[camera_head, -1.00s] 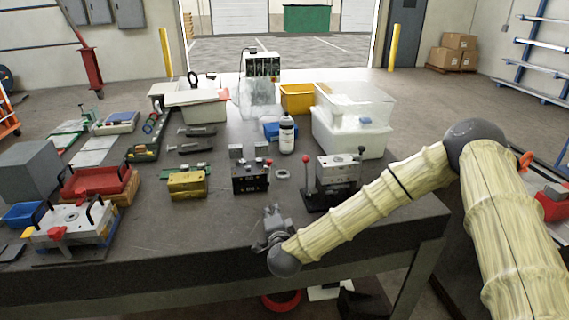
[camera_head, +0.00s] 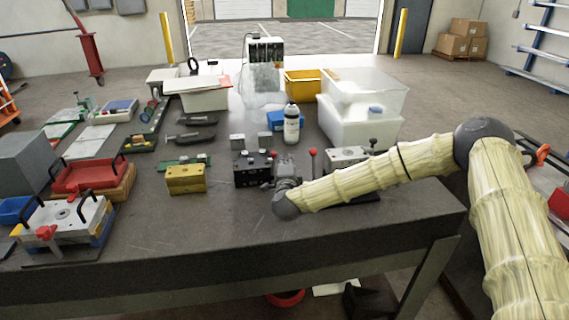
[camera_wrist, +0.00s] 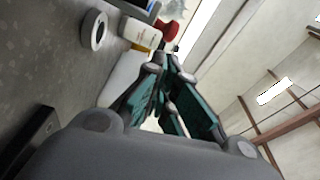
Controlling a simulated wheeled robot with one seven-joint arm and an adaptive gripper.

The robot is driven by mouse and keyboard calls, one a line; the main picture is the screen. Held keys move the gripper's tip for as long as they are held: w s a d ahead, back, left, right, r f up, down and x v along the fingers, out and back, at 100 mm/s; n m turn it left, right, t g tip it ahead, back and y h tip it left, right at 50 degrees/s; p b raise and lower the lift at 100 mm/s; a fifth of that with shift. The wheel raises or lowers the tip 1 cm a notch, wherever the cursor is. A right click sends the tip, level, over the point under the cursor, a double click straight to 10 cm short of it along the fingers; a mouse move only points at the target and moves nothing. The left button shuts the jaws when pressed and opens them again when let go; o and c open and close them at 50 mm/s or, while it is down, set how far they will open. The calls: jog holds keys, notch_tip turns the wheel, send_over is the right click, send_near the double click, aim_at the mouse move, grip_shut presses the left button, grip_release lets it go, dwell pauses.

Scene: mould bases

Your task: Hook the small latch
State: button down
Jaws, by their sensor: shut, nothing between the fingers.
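I cannot make out the small latch in either view. My gripper (camera_head: 286,163) is over the table between a black mould block (camera_head: 250,170) on its left and a steel mould block (camera_head: 347,157) on its right. The steel block has a red-knobbed lever (camera_head: 312,154) and a black knob, and my arm partly covers it. In the wrist view my gripper's teal-padded fingers (camera_wrist: 169,65) are shut with nothing held. A pale ring (camera_wrist: 93,29) lies on the table at the upper left of that view.
A brass block (camera_head: 186,180) is left of the black block. A white bottle (camera_head: 291,126) stands behind my gripper and a clear-lidded bin (camera_head: 358,125) is behind the steel block. The front table strip (camera_head: 170,230) is clear. A mould base with handles (camera_head: 62,217) is front left.

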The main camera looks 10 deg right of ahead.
jog(key=w, duration=0.3)
jog(key=shift+p, duration=0.35)
jog(key=shift+s+a+r+n+b, duration=0.1)
jog(key=shift+a+n+b, duration=0.2)
jog(key=shift+a+n, duration=0.15)
jog(key=shift+s+a+r+n+b, duration=0.1)
jog(key=shift+a+n+b, duration=0.2)
jog(key=shift+a, duration=0.25)
